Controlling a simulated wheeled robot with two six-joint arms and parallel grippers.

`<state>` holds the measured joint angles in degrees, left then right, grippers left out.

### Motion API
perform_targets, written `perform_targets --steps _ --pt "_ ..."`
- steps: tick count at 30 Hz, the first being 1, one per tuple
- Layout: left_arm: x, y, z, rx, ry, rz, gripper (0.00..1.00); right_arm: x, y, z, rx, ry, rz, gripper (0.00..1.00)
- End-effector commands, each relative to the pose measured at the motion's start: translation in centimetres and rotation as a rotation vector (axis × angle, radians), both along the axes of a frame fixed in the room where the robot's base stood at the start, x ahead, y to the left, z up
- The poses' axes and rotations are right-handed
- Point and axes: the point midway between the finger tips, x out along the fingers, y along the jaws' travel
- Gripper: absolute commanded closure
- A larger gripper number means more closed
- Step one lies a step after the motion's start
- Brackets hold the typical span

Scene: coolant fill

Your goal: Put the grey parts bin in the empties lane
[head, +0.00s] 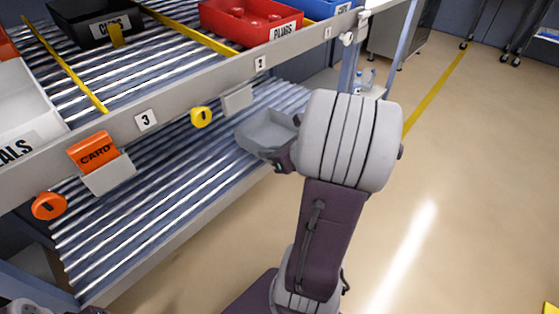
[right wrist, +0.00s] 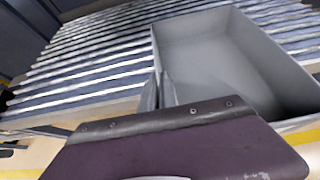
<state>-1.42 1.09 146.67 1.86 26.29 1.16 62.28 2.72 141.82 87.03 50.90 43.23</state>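The grey parts bin (head: 266,131) is empty and open at the top. In the head view it is over the right part of the lower roller lane (head: 150,215), below the upper shelf's front rail. Whether it touches the rollers I cannot tell. In the right wrist view the bin (right wrist: 225,50) fills the upper right, with rollers (right wrist: 85,65) beside and behind it. My right gripper (right wrist: 159,93) has one finger on each side of a bin wall, closed on it. In the head view my right arm hides most of this gripper. My left gripper cannot be made out.
The upper shelf holds a red bin (head: 250,20), a black bin (head: 95,22) and a white bin (head: 25,105). Its front rail (head: 185,100) carries an orange card (head: 93,151) and round yellow and orange knobs. A post (head: 352,55) stands behind my right arm. Floor at right is clear.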

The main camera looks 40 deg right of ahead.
Motion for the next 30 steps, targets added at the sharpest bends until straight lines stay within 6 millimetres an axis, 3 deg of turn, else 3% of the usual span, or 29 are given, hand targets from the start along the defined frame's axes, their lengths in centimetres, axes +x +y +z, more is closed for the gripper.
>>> perform_targets --steps 30 --pt "0.0 0.0 -2.8 0.0 0.0 0.0 0.25 14.7 1.2 -2.2 0.001 0.0 0.001 1.0"
